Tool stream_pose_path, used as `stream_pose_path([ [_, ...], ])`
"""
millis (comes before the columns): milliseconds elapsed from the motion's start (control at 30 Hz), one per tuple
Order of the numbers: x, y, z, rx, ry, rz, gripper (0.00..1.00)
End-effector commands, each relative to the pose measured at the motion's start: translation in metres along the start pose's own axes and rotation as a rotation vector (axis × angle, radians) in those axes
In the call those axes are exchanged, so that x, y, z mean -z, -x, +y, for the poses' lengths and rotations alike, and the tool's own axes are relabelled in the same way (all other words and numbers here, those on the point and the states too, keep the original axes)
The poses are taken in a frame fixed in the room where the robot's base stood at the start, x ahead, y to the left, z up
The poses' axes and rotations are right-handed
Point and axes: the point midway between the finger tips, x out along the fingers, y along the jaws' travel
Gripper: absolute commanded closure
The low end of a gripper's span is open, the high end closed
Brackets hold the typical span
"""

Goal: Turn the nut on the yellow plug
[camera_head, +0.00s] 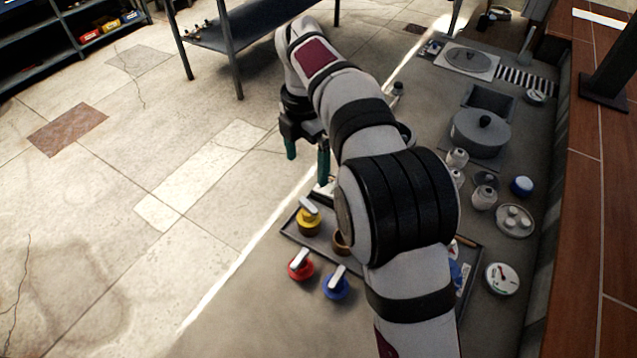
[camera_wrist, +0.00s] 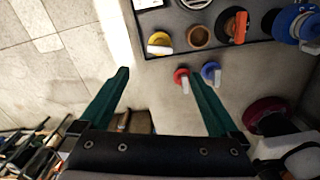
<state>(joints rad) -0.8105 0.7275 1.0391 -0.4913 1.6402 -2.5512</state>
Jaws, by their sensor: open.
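The yellow plug (camera_head: 308,223) stands upright at the left corner of a dark tray, with a pale bar-shaped nut (camera_head: 309,205) on top. In the wrist view the yellow plug (camera_wrist: 159,46) is near the top, beyond my fingertips. My gripper (camera_head: 307,165) is open and empty, with two green fingers, above and behind the plug in the head view. In the wrist view the gripper (camera_wrist: 156,76) has its fingers spread wide, apart from the plug. My arm hides part of the tray in the head view.
A red plug (camera_head: 301,267) and a blue plug (camera_head: 336,287) stand outside the tray (camera_head: 287,231). A brown ring (camera_head: 340,243) sits beside the yellow plug. An orange-handled thing (camera_wrist: 238,27) shows in the wrist view. Jars, a pot (camera_head: 478,134) and gauges stand at right.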

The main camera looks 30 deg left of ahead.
Motion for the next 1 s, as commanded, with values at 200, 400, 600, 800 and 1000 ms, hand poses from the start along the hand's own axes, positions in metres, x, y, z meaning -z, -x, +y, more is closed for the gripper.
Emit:
stream_pose_path([
  [200, 0.000, -0.067, -0.001, 0.003, -0.002, 0.003, 0.03],
  [400, 0.000, -0.109, -0.001, 0.000, -0.004, 0.002, 0.03],
  [600, 0.000, -0.124, 0.000, -0.002, -0.006, 0.002, 0.03],
  [800, 0.000, -0.125, 0.000, -0.003, -0.006, 0.001, 0.03],
  [1000, 0.000, -0.125, 0.000, -0.002, -0.006, 0.001, 0.31],
])
